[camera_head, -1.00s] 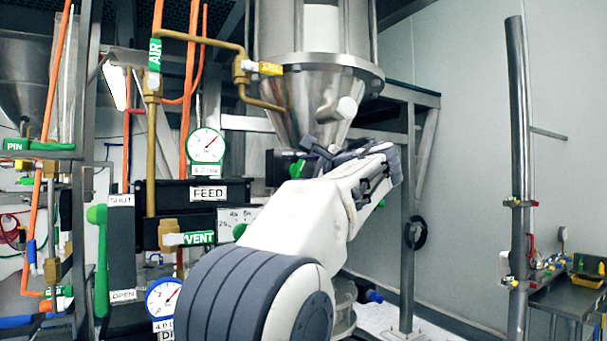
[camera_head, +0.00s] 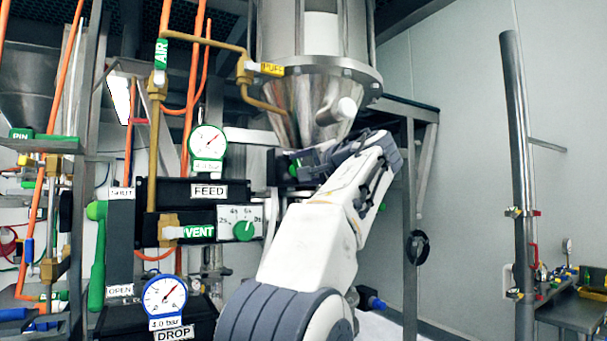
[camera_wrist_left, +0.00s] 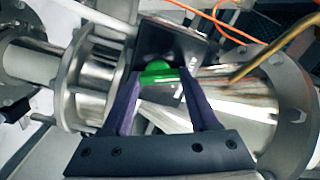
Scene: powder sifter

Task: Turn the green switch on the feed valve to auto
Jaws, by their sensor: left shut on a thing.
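The green switch (camera_wrist_left: 157,72) shows between the fingertips in the left wrist view, against a dark square plate (camera_wrist_left: 172,45). In the head view a bit of the green switch (camera_head: 294,167) shows at the dark box beside the steel cone. My left gripper (camera_head: 308,163) reaches this box from the right, and its fingers are partly hidden by its own wrist. In the wrist view the two purple fingers of my left gripper (camera_wrist_left: 160,76) are shut on the green switch. Which way the switch points cannot be told. My right gripper is not in view.
A steel hopper cone (camera_head: 315,100) stands just above the gripper. To the left are the FEED box (camera_head: 165,192), a FEED gauge (camera_head: 207,141), a dial with a green knob (camera_head: 243,230) and a DROP gauge (camera_head: 165,296). A steel post (camera_head: 518,150) stands at the right.

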